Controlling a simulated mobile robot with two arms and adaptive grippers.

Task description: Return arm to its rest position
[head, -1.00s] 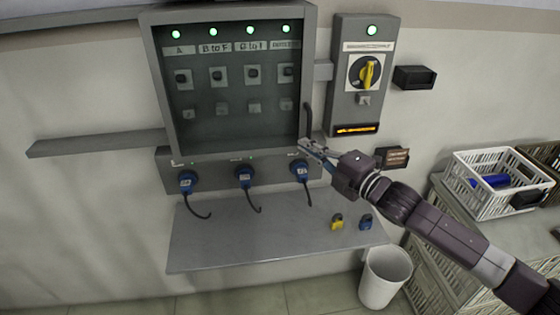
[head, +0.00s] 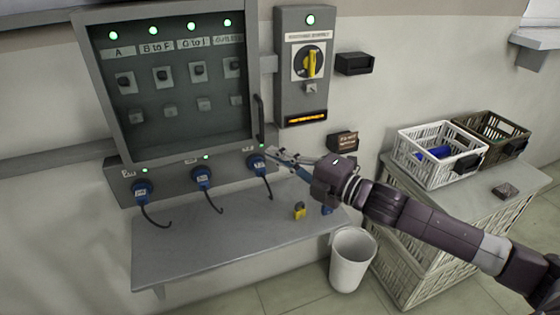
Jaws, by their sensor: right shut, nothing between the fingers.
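My right arm comes in from the lower right, and its gripper (head: 274,153) is shut and empty. The gripper is in front of the wall, close to the rightmost blue plug (head: 257,163) and below the open panel's black handle. I cannot tell whether it touches anything there. The grey panel (head: 172,85) has several green lamps lit, and the switch box (head: 310,105) has its yellow rotary handle (head: 312,62) upright. My left gripper is not in view.
A grey shelf (head: 190,245) under the panel holds a yellow padlock (head: 299,211) and a blue one (head: 326,210), partly hidden by my arm. A white bin (head: 351,262) stands below. A white crate (head: 425,170) and a brown crate (head: 505,140) sit on the right cabinet.

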